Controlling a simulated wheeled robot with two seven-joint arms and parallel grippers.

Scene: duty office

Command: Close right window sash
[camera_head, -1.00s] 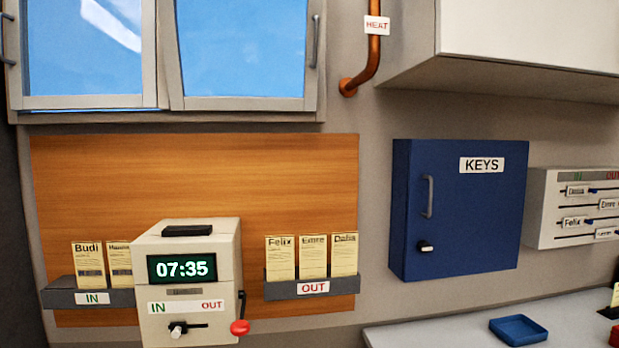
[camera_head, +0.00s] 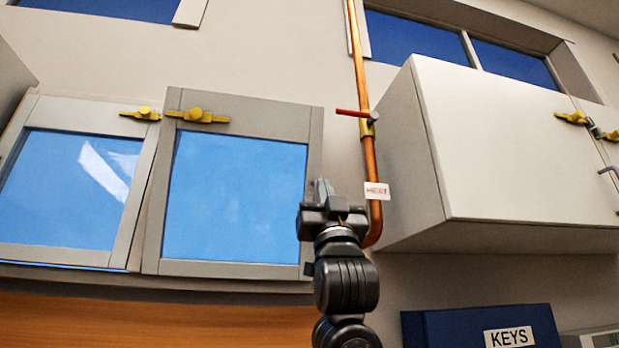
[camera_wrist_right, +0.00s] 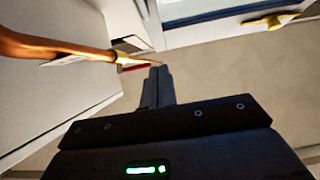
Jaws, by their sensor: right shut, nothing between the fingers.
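The right window sash (camera_head: 232,270) is a grey frame around blue glass, left of centre in the head view. It sits slightly askew beside the left sash (camera_head: 140,205); how far it stands ajar cannot be told. A yellow latch (camera_head: 197,116) is at its top left. My right gripper (camera_head: 322,190) is shut and empty, pointing up in front of the sash's right edge, hiding part of it. Contact cannot be told. Its fingers (camera_wrist_right: 157,75) also show in the right wrist view. The sash's handle is not clearly visible. My left gripper is out of view.
A copper pipe (camera_head: 369,160) with a red valve handle (camera_head: 352,113) and a HEAT tag (camera_head: 377,191) runs just right of my gripper. A white wall cabinet (camera_head: 520,150) juts out farther right. The blue key box (camera_head: 440,328) is below.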

